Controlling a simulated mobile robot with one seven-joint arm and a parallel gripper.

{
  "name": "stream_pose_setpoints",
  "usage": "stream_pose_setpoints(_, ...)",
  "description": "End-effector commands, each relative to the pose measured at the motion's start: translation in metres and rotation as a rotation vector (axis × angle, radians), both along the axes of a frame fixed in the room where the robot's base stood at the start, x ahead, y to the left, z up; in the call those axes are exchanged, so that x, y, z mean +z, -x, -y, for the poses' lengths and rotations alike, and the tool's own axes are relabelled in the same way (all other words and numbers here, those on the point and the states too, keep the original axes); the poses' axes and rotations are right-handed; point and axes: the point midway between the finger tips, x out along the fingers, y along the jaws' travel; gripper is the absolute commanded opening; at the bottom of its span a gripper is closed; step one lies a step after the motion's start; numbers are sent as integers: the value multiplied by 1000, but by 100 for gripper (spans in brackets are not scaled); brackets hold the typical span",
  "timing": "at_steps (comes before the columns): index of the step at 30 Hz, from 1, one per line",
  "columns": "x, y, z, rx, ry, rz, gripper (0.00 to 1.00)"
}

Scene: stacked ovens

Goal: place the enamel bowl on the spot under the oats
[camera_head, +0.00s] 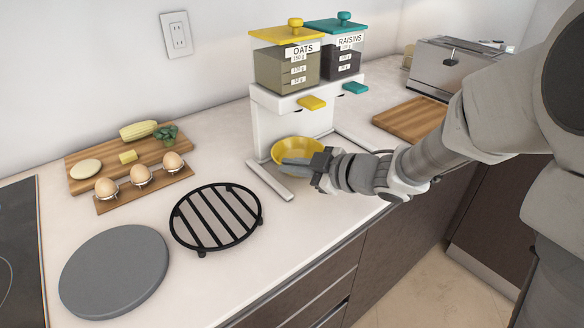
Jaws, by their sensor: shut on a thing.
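The yellow enamel bowl (293,146) is at the foot of the white dispenser (270,122), below the container labelled OATS (287,70). My gripper (305,163) is shut on the near side of the bowl, coming in from the right. The gripper hides part of the bowl's front and the surface under it, so I cannot tell whether the bowl rests on the base or hangs just above it. The RAISINS container (342,60) with a teal lid stands to the right of the oats.
A black round trivet (217,216) and a grey round slab (114,270) lie on the counter at left. A board with eggs (140,178) is behind them. A wooden board (410,118) and a toaster (455,68) stand at right. The dispenser's base arm (269,181) juts forward left of the bowl.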

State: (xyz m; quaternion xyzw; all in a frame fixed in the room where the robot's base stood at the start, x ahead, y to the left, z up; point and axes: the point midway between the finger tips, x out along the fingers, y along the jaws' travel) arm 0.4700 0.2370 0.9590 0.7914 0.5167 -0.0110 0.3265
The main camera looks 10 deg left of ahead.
Motion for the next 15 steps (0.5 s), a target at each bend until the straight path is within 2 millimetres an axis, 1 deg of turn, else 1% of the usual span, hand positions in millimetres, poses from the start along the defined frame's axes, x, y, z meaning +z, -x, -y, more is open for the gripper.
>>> stream_pose_setpoints(5, -4, 0, 0, 0, 0, 0, 0)
stream_pose_setpoints(6, -4, 0, 0, 0, 0, 0, 9)
stream_pose_setpoints(8, -3, 0, 0, 0, 0, 0, 20)
stream_pose_setpoints(9, -3, 0, 0, 0, 0, 0, 27)
stream_pose_setpoints(11, -3, 0, 0, 0, 0, 0, 36)
stream_pose_setpoints(15, -3, 0, 0, 0, 0, 0, 36)
